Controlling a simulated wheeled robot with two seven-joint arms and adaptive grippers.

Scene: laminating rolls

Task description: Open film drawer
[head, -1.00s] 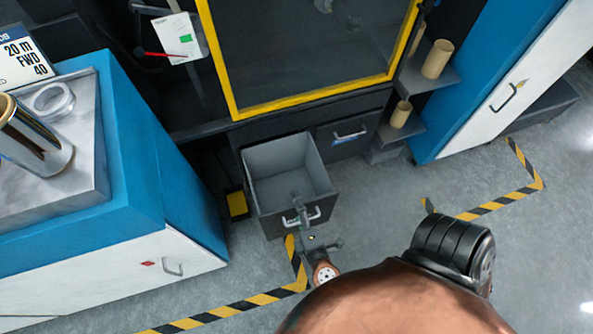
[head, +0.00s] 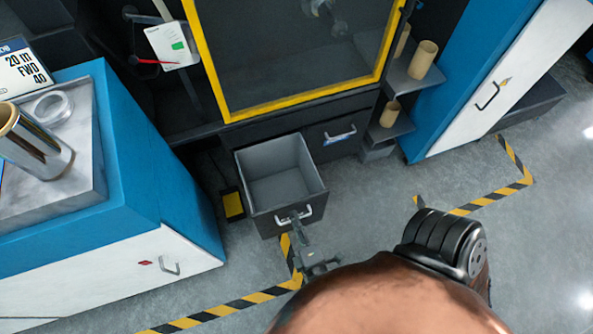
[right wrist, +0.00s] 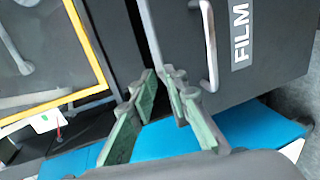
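The film drawer (head: 262,212) is a dark grey box pulled out from the machine, with its empty inside showing in the head view. In the right wrist view, its front (right wrist: 270,75) bears a white FILM label and a silver handle (right wrist: 210,50). My right gripper (head: 299,228) overlaps the handle's lower edge in the head view. In the right wrist view, the right gripper (right wrist: 160,82) is open with nothing between its fingers. The handle is to the right of both fingers, outside the gap. My left gripper is not in view.
A closed drawer (head: 340,133) is right of the open one. A blue and white cabinet (head: 150,190) stands left, with a metallic roll (head: 35,145) on top. Shelves with cardboard cores (head: 423,60) are at right. Striped tape (head: 220,312) marks the free floor.

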